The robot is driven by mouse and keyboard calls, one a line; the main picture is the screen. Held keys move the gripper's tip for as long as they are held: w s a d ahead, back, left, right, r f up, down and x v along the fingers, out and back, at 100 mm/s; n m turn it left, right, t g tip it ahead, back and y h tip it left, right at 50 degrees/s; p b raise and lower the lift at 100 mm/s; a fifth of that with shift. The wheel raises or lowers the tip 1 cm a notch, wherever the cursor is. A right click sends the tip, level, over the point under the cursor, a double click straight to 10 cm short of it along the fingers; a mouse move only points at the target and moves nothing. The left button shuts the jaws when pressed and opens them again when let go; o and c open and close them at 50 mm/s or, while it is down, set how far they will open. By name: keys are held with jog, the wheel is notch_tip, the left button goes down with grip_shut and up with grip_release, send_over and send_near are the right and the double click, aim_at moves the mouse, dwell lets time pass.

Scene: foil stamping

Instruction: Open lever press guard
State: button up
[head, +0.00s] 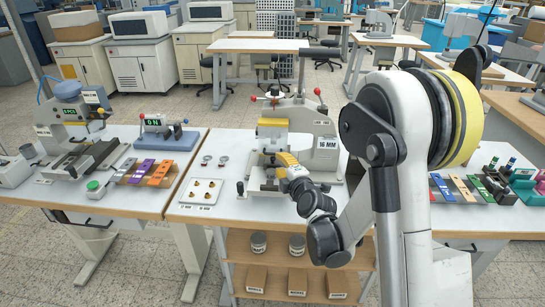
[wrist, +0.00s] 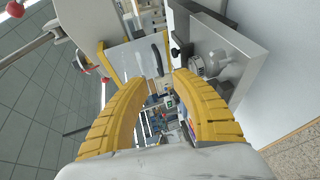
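The lever press (head: 300,130), a white machine marked 16 MM with a lever ending in a red knob, stands on the middle table in the head view. A clear panel with a yellow frame, which looks like its guard (wrist: 133,62), shows ahead of my fingers in the wrist view; a yellow part (head: 272,123) shows at the press front in the head view. In the head view my gripper (head: 287,160) is at the press front.
A plate with small brass parts (head: 203,190) lies left of the press. A green-lit unit (head: 163,128), another press (head: 75,125) and coloured strips (head: 145,172) stand on the left table. Boxes (head: 297,282) and cans sit on shelves below. More coloured strips (head: 462,186) lie on the right.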

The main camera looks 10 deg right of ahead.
aim_at(273, 154)
jog(key=b+x, duration=0.2)
jog(key=x, duration=0.7)
grip_shut()
